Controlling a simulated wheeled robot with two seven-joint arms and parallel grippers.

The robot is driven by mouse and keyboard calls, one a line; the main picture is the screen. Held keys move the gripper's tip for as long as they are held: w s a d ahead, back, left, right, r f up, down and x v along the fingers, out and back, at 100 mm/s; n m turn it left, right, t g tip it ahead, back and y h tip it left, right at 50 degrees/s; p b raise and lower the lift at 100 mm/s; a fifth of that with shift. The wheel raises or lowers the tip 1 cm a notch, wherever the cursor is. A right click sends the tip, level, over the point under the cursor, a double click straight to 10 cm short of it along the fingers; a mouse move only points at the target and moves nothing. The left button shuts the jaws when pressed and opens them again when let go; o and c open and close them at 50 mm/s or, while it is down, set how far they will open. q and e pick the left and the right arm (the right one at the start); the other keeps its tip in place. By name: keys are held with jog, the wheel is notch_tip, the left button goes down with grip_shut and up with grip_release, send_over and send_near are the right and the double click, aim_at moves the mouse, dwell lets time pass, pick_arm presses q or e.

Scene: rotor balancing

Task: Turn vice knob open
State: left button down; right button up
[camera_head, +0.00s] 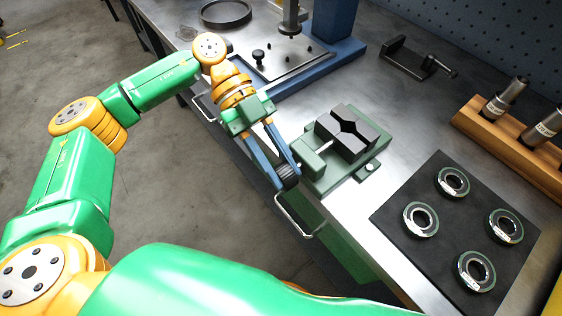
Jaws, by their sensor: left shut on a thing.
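The green vice (340,180) with dark jaws (347,132) stands near the front edge of the metal bench. A gap shows between its jaws. The black ribbed vice knob (289,178) is at the vice's front left side. My left gripper (284,182) reaches down from the upper left, with its blue fingers on either side of the knob, shut on it. The fingers partly cover the knob. My right gripper is out of view.
A black mat (450,267) with several ring-shaped rotors lies at the right. A wooden block (520,140) with metal tool holders stands behind it. A blue press (318,75) is at the back, and a drawer handle (297,222) juts out below the knob.

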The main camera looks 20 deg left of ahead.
aim_at(280, 165)
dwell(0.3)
pick_arm(q)
jog(key=c, duration=0.9)
grip_release()
jog(key=b+v, duration=0.1)
jog(key=v, duration=0.5)
jog(key=shift+w, duration=0.1)
jog(key=shift+w+a+r, duration=0.2)
jog(key=shift+a+r, duration=0.1)
jog(key=shift+a, duration=0.1)
